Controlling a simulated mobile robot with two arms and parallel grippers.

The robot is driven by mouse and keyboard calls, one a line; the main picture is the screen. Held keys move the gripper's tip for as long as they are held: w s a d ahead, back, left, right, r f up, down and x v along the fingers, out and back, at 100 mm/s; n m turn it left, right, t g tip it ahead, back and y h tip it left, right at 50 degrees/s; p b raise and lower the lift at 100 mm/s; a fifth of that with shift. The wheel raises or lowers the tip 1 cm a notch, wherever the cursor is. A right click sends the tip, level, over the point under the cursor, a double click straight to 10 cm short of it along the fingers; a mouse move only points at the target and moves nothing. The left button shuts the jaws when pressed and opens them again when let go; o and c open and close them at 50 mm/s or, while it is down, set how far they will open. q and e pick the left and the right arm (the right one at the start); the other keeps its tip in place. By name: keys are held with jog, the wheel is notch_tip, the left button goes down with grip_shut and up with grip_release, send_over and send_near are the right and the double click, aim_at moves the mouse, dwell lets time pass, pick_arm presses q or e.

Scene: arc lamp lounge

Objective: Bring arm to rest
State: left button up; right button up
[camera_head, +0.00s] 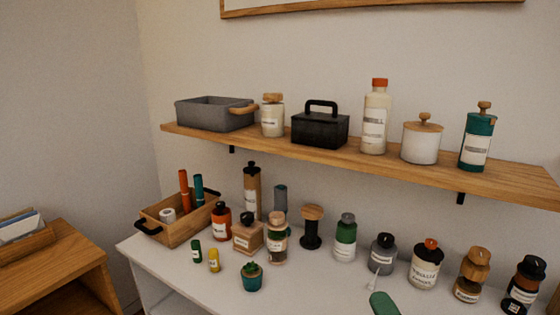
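Neither of my grippers shows in the head view, and no part of either arm can be made out. Whether they are open or shut, or hold anything, cannot be seen. The white tabletop (322,279) runs across the lower part of the view, with several bottles and jars standing on it. A wooden wall shelf (380,166) hangs above it.
A wooden tray (180,232) with dark handles stands at the tabletop's left. A small potted plant (251,277) and a green object (384,303) are near the front. The shelf holds a grey bin (213,115) and a black box (320,130). A wooden cabinet (50,262) stands left.

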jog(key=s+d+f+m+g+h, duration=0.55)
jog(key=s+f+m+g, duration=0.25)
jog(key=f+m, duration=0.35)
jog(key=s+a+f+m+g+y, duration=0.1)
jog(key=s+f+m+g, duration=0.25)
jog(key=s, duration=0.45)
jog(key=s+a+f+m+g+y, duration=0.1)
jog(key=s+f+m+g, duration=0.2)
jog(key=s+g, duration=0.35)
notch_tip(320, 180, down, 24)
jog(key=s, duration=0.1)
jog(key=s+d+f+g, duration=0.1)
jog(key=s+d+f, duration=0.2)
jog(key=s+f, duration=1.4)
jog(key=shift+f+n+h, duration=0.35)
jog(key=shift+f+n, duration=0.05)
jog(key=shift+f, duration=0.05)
